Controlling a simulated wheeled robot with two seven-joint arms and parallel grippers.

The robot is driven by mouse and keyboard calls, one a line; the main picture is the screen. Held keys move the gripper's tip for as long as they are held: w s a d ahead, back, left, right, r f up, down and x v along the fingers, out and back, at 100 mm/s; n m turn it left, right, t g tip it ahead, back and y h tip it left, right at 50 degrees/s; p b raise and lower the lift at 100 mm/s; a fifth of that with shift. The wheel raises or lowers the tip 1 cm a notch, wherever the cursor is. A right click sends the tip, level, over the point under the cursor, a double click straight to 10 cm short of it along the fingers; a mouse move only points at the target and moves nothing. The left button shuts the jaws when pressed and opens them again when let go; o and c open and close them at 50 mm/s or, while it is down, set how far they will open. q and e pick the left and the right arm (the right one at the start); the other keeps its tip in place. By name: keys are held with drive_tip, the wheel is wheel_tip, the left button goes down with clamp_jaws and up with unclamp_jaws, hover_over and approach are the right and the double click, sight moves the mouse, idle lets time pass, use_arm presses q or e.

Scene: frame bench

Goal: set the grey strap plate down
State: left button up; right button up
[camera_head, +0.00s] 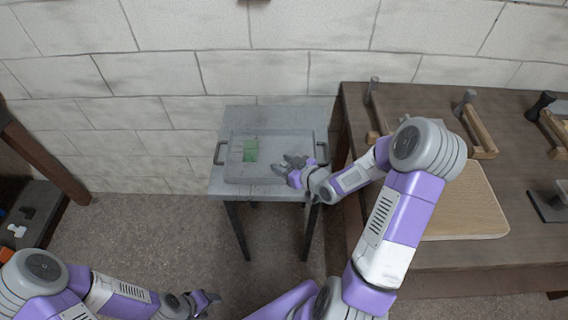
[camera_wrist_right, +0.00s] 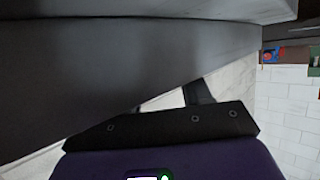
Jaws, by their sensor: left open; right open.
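A grey tray (camera_head: 232,172) with a dark handle on each side rests on a small grey table (camera_head: 240,114). A small green piece (camera_head: 250,150) lies in the left half of the tray. My right gripper (camera_head: 285,164) is open, low over the right part of the tray. I cannot make out the grey strap plate for certain; grey on grey near the gripper hides its outline. The right wrist view is filled by large dark grey surfaces that I cannot identify. My left gripper (camera_head: 210,299) is open and empty, low at the bottom of the head view, away from the table.
A brown bench (camera_head: 420,100) stands at the right with a light wooden board (camera_head: 470,205), wooden-handled tools and a dark metal piece (camera_head: 548,205). A dark shelf (camera_head: 40,205) with small parts is at the far left. A white block wall stands behind. The floor between is clear.

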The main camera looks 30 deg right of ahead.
drive_tip(key=shift+r, duration=0.15)
drive_tip(key=shift+s+r+p, duration=0.15)
drive_tip(key=shift+s+p, duration=0.05)
drive_tip(key=shift+p, duration=0.1)
drive_tip(key=p+v, duration=0.3)
drive_tip(key=v, duration=0.7)
drive_tip(key=shift+r+p, duration=0.15)
drive_tip(key=shift+p, duration=0.25)
drive_tip(key=shift+s+d+r+p, duration=0.15)
drive_tip(key=shift+s+d+p, duration=0.05)
drive_tip(key=shift+s+p, duration=0.3)
drive_tip(key=shift+s, duration=0.25)
